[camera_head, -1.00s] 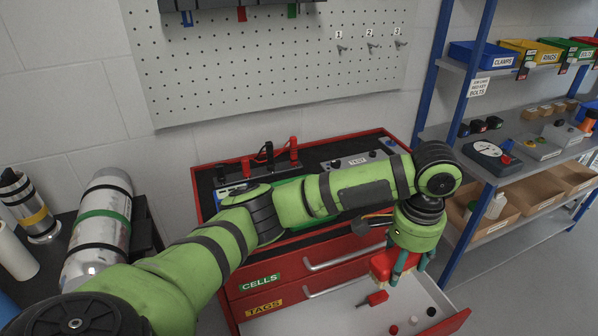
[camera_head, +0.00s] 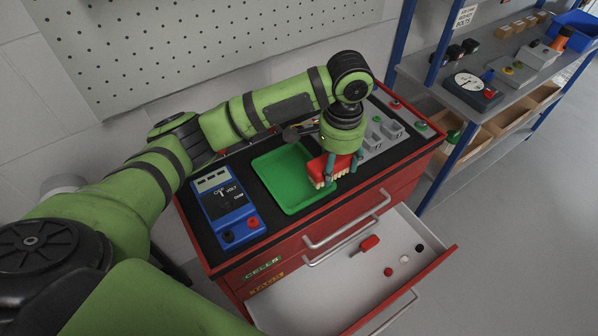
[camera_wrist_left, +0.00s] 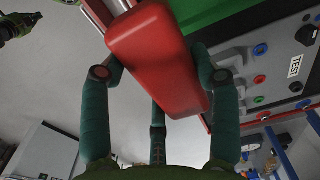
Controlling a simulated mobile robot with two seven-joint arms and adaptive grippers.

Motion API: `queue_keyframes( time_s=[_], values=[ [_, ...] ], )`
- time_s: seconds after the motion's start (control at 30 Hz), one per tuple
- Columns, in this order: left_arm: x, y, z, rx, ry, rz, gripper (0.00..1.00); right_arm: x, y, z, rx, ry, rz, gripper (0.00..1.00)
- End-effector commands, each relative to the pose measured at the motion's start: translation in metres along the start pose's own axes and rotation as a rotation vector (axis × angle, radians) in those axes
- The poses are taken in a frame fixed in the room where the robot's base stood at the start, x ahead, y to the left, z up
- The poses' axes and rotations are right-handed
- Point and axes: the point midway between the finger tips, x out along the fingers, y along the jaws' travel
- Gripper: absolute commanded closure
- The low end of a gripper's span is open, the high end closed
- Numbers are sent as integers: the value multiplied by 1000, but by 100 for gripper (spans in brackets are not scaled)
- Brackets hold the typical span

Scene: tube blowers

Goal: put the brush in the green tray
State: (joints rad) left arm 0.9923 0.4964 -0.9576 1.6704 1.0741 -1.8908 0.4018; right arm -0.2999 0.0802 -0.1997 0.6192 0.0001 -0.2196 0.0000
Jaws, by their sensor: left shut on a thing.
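The brush (camera_head: 338,169), a red block with cream bristles, is held by my left gripper (camera_head: 342,164), whose teal fingers are closed around it. The brush is at the right side of the green tray (camera_head: 282,184), bristles downward, overlapping its right edge in the head view. I cannot tell whether it touches the tray. The tray lies empty, as far as it shows, on the cabinet's black top. In the left wrist view the red brush body (camera_wrist_left: 158,60) sits between the fingers, with a strip of the green tray (camera_wrist_left: 205,12) beyond. My right gripper is out of view.
A blue meter (camera_head: 228,210) lies left of the tray. A grey test panel (camera_head: 385,135) lies to the right. Below, an open white drawer (camera_head: 335,285) holds a red-handled tool (camera_head: 369,243) and small round pieces. A shelf rack (camera_head: 470,95) stands at the right.

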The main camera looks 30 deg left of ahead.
Motion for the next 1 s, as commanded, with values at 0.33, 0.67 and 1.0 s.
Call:
queue_keyframes(
  time_s=[0.33, 0.67, 1.0],
  values=[
    [37, -48, 43, -2, -1, 0, 73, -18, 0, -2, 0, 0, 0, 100],
    [71, -52, 47, 0, -2, 1, 73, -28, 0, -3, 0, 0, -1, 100],
    [81, -52, 46, 1, 2, -1, 73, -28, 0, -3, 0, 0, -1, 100]
  ],
)
